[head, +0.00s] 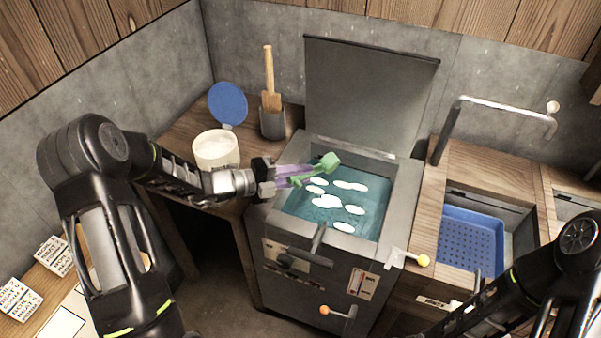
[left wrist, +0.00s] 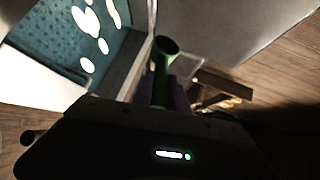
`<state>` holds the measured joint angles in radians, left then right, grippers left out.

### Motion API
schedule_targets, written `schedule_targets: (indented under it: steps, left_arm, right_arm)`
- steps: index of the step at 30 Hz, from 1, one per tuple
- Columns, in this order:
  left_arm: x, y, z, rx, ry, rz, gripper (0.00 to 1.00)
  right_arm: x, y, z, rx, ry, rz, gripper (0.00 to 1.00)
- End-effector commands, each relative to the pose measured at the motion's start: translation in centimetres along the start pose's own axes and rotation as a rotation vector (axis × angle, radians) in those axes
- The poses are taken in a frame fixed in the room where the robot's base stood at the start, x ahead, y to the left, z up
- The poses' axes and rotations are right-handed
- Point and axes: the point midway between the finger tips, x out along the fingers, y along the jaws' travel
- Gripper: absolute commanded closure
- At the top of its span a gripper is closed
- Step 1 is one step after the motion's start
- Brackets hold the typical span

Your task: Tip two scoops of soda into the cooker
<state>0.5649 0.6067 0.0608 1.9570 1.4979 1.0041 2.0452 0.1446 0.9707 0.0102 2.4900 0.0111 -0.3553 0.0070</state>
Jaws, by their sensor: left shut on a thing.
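My left gripper (head: 283,179) is shut on a green scoop (head: 328,164) and holds it over the left part of the open cooker (head: 405,200). In the left wrist view the green scoop (left wrist: 165,52) juts out from the jaws; I cannot tell whether soda is in it. The cooker holds teal liquid (head: 363,216) with several white patches on it, and its lid (head: 370,98) stands raised at the back. A white tub (head: 216,150) of pale contents, likely soda, stands open on the left counter, its blue lid (head: 228,103) tilted up. My right gripper is out of view.
A grey holder (head: 272,123) with a wooden paddle (head: 268,75) stands behind the tub. A sink with a blue basket (head: 470,240) and a metal tap (head: 505,107) is on the right. Handles with orange (head: 325,309) and yellow (head: 424,260) knobs stick out at the cooker's front.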

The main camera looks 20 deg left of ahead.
Motion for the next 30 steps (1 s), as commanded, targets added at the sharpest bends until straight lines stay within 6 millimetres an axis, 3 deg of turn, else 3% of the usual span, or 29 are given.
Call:
schedule_targets:
  steps: [16, 21, 25, 30]
  left_arm:
    - [0.0, -0.4, -0.1, 0.052, 0.0, 0.02, 1.0]
    - [-0.1, -1.0, -0.1, 0.345, -0.006, 0.14, 1.0]
    - [-0.1, -0.8, -0.2, 0.677, -0.015, 0.276, 1.0]
    - [-0.1, -1.0, -0.1, 0.928, -0.021, 0.381, 1.0]
  right_arm:
    - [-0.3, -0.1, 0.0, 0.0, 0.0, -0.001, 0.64]
    - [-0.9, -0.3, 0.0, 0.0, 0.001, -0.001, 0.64]
    - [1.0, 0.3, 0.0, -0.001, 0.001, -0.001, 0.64]
    - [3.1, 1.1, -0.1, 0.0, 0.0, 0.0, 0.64]
